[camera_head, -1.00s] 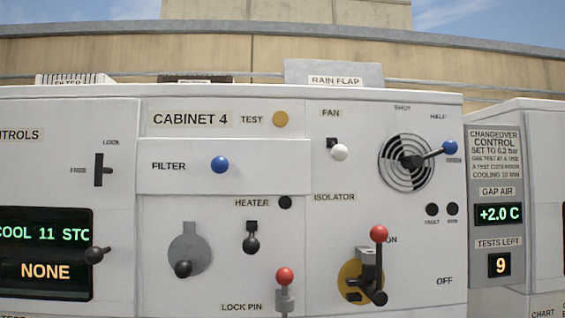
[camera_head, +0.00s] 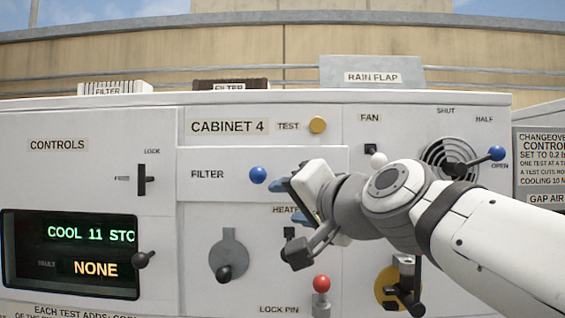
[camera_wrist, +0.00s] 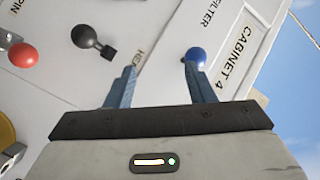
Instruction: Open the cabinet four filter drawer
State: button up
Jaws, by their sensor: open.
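The cabinet four filter drawer (camera_head: 215,191) is a wide white front labelled FILTER, below the CABINET 4 label (camera_head: 228,127). It looks closed. Its round blue knob (camera_head: 258,175) is uncovered in the head view and also shows in the wrist view (camera_wrist: 196,56). My gripper (camera_head: 278,198) is just right of and below the knob, with its blue fingers apart and nothing held. In the wrist view the knob lines up with the tip of the right finger of my gripper (camera_wrist: 160,74), not midway between the fingers. I cannot tell if they touch.
Below are a black heater lever (camera_wrist: 90,40), a grey-plated latch (camera_head: 226,255) and the red lock pin knob (camera_head: 321,284). My arm partly hides the isolator (camera_head: 390,288) and vent dial (camera_head: 440,155). The controls panel (camera_head: 80,185) is at left. Two filters (camera_head: 115,88) (camera_head: 230,84) lie on top.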

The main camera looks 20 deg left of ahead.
aim_at(261, 174)
jog(key=shift+y, duration=0.6)
jog(key=a+r, duration=0.1)
jog(key=a, duration=0.1)
jog(key=w+a+r+p, duration=0.1)
jog(key=a+r, duration=0.1)
jog(key=w+a+r+p, duration=0.1)
jog(key=a, duration=0.1)
jog(key=shift+w+a+r, duration=0.15)
jog(key=shift+w+a, duration=0.05)
jog(key=shift+w, duration=0.05)
jog(key=shift+x, duration=0.8)
jog(key=shift+c, duration=0.3)
jog(key=shift+r, duration=0.1)
grip_shut()
